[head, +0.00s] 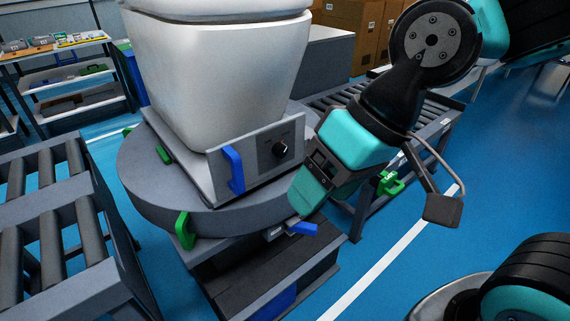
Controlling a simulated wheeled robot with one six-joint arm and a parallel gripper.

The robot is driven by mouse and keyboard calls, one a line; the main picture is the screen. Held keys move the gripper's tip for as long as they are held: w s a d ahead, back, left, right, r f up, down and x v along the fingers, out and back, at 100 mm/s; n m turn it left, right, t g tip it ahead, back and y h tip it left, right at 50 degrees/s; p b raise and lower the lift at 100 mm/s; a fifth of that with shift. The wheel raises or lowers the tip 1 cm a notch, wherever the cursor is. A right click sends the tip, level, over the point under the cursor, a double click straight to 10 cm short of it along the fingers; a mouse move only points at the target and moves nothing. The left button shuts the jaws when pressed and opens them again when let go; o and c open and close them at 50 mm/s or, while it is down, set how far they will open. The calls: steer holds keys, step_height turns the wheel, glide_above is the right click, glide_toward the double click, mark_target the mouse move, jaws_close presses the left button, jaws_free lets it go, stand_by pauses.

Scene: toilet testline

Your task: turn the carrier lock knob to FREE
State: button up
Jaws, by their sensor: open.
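The carrier lock knob (279,149) is a small round black knob on the grey front panel of the carrier (262,158). Small marks sit around and above it, too small to read, so its setting cannot be told. A blue handle (233,170) is on the same panel, left of the knob. The carrier bears a white toilet (215,80) and rests on a round grey turntable (155,190). My gripper (303,205) points down and left, to the right of and below the knob, apart from it. Its jaws are open and appear empty; the fingertips are partly hard to make out.
Green clamps (184,231) stand around the turntable rim. A blue lever (302,228) sticks out just below my gripper. Roller conveyors stand at the left (45,210) and behind right (430,120).

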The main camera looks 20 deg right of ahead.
steer(key=w+f+m+t+y+b, duration=0.2)
steer(key=w+f+m+t+b, duration=0.2)
steer(key=w+f+m+b, duration=0.45)
steer(key=m+t+h+b, duration=0.2)
steer(key=m+t+b, duration=0.95)
steer(key=m, duration=0.65)
glide_toward(284, 153)
steer(key=shift+n+t, duration=0.25)
steer(key=p+x, duration=0.5)
steer(key=x, duration=0.3)
steer(key=shift+a, duration=0.1)
steer(key=shift+w+a+f+p, duration=0.2)
steer(key=shift+w+p, duration=0.25)
steer(key=shift+w, duration=0.2)
